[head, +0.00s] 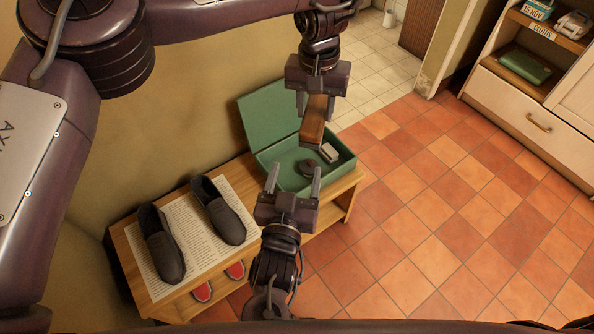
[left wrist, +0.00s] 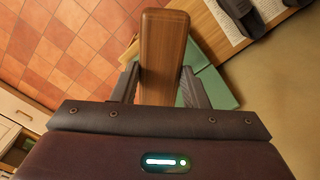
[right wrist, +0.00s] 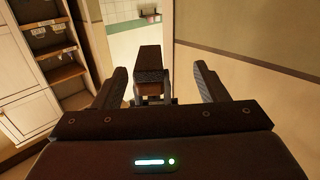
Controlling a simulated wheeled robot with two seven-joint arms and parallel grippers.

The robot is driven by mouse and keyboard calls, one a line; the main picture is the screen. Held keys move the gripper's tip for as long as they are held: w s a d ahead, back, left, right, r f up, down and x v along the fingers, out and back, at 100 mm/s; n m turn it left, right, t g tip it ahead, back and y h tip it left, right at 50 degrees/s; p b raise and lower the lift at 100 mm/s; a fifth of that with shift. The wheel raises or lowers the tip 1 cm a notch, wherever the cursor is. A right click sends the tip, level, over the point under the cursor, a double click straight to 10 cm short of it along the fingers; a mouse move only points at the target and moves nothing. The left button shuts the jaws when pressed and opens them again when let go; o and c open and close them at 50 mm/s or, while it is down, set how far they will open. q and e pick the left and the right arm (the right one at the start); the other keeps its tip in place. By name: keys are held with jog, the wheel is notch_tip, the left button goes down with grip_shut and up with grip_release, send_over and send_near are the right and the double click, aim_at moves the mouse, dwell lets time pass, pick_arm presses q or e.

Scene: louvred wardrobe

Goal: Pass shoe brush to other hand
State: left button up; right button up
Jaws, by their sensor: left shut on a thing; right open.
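The shoe brush (head: 313,122) has a brown wooden back and hangs from my left gripper (head: 317,98), which is shut on it above the green box. In the left wrist view the brush (left wrist: 163,50) stands between the fingers (left wrist: 160,88). My right gripper (head: 292,183) is open and empty just below the brush, its fingers pointing up toward it. In the right wrist view the brush (right wrist: 149,62) appears ahead, between and beyond the open fingers (right wrist: 156,88); they look apart from it.
An open green box (head: 262,108) on a wooden bench (head: 128,250) holds a dark round tin (head: 307,168) and a small grey block (head: 328,152). Dark shoes (head: 225,212) rest on newspaper (head: 190,225) to the left. A cabinet (head: 520,110) stands at right; the tiled floor between is clear.

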aim_at(309, 127)
jog(key=shift+m+h, duration=0.3)
jog(key=shift+m, duration=0.2)
jog(key=r+x, duration=0.1)
jog(key=x, duration=0.6)
jog(key=r+x, duration=0.1)
jog(key=x, duration=0.3)
jog(key=shift+d+r, duration=0.35)
jog(key=shift+a, duration=0.1)
jog(key=c, duration=1)
pick_arm(q)
jog(key=o, duration=1)
jog(key=shift+d, duration=0.1)
pick_arm(e)
jog(key=shift+c, duration=0.4)
pick_arm(q)
jog(key=shift+o, duration=0.2)
